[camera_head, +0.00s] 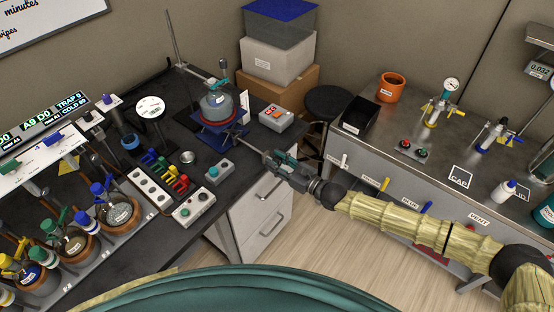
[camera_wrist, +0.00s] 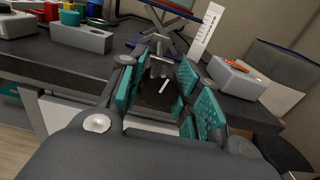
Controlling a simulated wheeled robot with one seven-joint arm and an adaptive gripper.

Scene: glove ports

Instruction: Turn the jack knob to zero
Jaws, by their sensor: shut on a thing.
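The lab jack (camera_head: 224,138) stands on the dark bench near its right edge, with crossed legs under a blue and red top. Its legs also show in the wrist view (camera_wrist: 186,25). The jack knob (camera_wrist: 153,95) is dark and round, with a white line on its face that tilts up to the right. My gripper (camera_head: 264,153) reaches in from the right at the bench edge. In the wrist view its teal pads (camera_wrist: 158,88) stand on both sides of the knob, shut on it. Contact at the pads is partly hidden. A white scale card (camera_wrist: 207,30) with dark marks stands beside the jack.
A round flask (camera_head: 217,104) sits above the jack by a clamp stand (camera_head: 178,45). A box with an orange switch (camera_head: 276,117) is right of the jack. Small control boxes (camera_head: 219,172) lie in front. A metal side bench (camera_head: 355,150) stands right.

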